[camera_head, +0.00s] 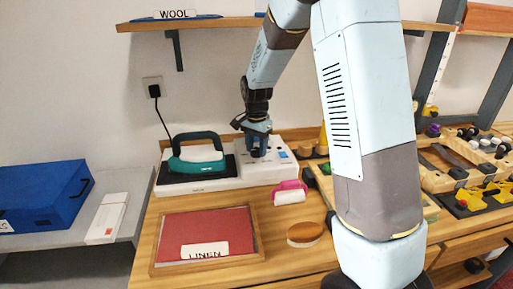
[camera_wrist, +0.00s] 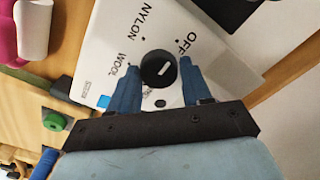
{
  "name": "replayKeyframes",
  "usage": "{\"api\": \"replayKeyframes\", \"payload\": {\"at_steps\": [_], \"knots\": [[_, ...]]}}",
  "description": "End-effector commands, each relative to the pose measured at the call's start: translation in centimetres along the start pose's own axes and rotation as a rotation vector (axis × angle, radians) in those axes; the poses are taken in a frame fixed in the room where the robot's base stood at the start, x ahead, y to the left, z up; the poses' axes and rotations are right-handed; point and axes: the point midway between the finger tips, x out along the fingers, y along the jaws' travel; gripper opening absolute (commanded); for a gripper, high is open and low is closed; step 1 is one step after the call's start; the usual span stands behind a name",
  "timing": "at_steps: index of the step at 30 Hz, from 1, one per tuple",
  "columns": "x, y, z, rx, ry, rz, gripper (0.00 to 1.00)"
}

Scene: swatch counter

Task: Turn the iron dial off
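The iron dial (camera_wrist: 158,69) is a round black knob with a short white mark, on a white control panel (camera_wrist: 105,50) in the wrist view. OFF, NYLON and WOOL are printed around it. The white mark lies nearly level across the knob's right half. My gripper (camera_wrist: 160,64) has its two blue fingers apart, one on each side of the dial. Whether they touch it I cannot tell. In the head view my gripper (camera_head: 257,150) points down over the panel and hides the dial. The teal iron (camera_head: 200,160) rests on the same white base (camera_head: 215,183), left of my gripper.
A pink-handled roller (camera_head: 288,194) and an oval brush (camera_head: 305,234) lie in front of the base. A framed red board (camera_head: 178,232) labelled LINEN lies front left. A blue box (camera_head: 40,195) stands at the left. A shelf (camera_head: 220,23) hangs above. Trays of tools fill the right.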

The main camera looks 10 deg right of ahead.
Motion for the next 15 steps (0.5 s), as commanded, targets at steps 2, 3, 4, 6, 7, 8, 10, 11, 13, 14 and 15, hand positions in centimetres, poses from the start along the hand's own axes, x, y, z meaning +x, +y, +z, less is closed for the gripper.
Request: {"api": "replayKeyframes", "payload": {"at_steps": [2, 3, 4, 6, 7, 8, 10, 11, 13, 14, 15], "knots": [[-0.03, -0.04, -0.02, 0.0, 0.0, -0.001, 0.55], [-0.02, -0.02, 0.0, 0.0, 0.0, 0.0, 0.59], [-0.01, -0.01, 0.0, 0.0, 0.0, 0.0, 0.62], [0.0, 0.01, 0.02, -0.001, -0.001, 0.001, 0.69], [0.01, 0.02, 0.02, -0.001, -0.001, 0.001, 0.71], [0.01, 0.03, 0.03, -0.001, -0.001, 0.001, 0.71], [0.02, 0.04, 0.04, -0.001, -0.001, 0.002, 0.71], [0.03, 0.05, 0.04, -0.001, -0.001, 0.002, 0.71], [0.03, 0.06, 0.05, -0.001, -0.001, 0.002, 0.71], [0.0, 0.06, 0.05, -0.001, -0.001, 0.002, 0.71], [-0.1, 0.05, 0.05, -0.001, -0.001, 0.002, 0.71]]}}
